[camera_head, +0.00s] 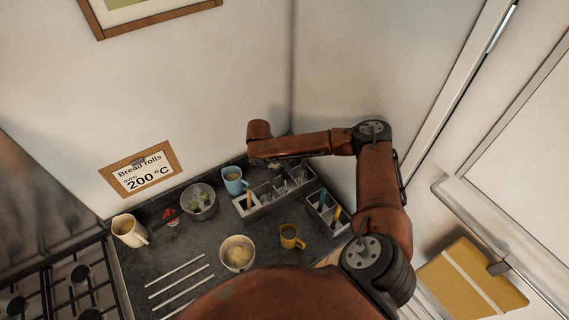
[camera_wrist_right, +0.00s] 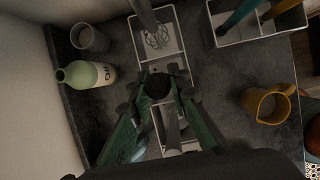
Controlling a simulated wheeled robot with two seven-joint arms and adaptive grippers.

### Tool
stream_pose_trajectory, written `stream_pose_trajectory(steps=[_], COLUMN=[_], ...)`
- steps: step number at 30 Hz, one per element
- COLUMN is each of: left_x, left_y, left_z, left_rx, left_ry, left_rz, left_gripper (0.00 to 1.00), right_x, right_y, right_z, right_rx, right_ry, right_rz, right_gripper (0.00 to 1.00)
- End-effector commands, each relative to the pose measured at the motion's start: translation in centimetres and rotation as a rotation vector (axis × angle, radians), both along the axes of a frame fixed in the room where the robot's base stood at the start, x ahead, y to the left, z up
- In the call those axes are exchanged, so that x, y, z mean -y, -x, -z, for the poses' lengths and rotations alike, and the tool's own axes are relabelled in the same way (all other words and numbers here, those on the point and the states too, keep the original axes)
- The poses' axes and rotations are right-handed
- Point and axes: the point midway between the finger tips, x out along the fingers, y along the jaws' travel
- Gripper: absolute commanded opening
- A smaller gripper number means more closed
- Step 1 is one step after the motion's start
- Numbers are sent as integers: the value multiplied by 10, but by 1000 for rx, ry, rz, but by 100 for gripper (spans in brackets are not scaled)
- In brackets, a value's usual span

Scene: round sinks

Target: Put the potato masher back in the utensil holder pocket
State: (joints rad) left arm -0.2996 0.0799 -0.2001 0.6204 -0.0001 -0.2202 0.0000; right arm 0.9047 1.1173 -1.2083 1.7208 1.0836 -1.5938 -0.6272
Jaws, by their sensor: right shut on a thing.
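The right arm reaches in from the right in the head view, and my right gripper (camera_wrist_right: 160,80) is over the long utensil holder (camera_head: 281,199). In the right wrist view its green fingers are shut on a dark, round-ended handle (camera_wrist_right: 157,87), taken to be the potato masher. It is seen almost end-on, and its lower part is hidden. The holder's pale-rimmed pockets (camera_wrist_right: 181,45) run under the gripper. A wire-headed tool with a grey shaft (camera_wrist_right: 144,13) shows at the upper pocket. A grey utensil (camera_wrist_right: 173,128) shows below the fingers. My left gripper is out of view.
A second holder (camera_wrist_right: 237,40) with teal and yellow handles stands beside the first. A yellow mug (camera_head: 291,238), a bowl (camera_head: 237,266) and a blue mug (camera_head: 233,187) stand close by. The oil bottle (camera_wrist_right: 83,76) and a grey cup (camera_wrist_right: 90,40) are near the wall.

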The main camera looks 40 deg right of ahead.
Motion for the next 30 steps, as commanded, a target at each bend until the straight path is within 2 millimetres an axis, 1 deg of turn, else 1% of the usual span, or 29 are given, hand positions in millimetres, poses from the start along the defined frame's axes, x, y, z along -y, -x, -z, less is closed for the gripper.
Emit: stream_pose_trajectory(steps=[4, 12, 13, 21, 30], left_x=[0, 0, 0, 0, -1], left_y=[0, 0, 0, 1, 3], left_z=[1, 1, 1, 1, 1], left_rx=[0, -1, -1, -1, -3], left_ry=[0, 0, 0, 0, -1], left_rz=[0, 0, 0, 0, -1], left_gripper=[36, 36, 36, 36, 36], right_x=[0, 0, 0, 0, 0], right_y=[0, 0, 0, 0, 0], right_z=[4, 4, 4, 4, 3], right_rx=[0, 1, 1, 1, 0], right_ry=[0, 1, 1, 1, 0], right_rz=[0, 0, 0, 1, 0], right_gripper=[0, 0, 18, 37, 37])
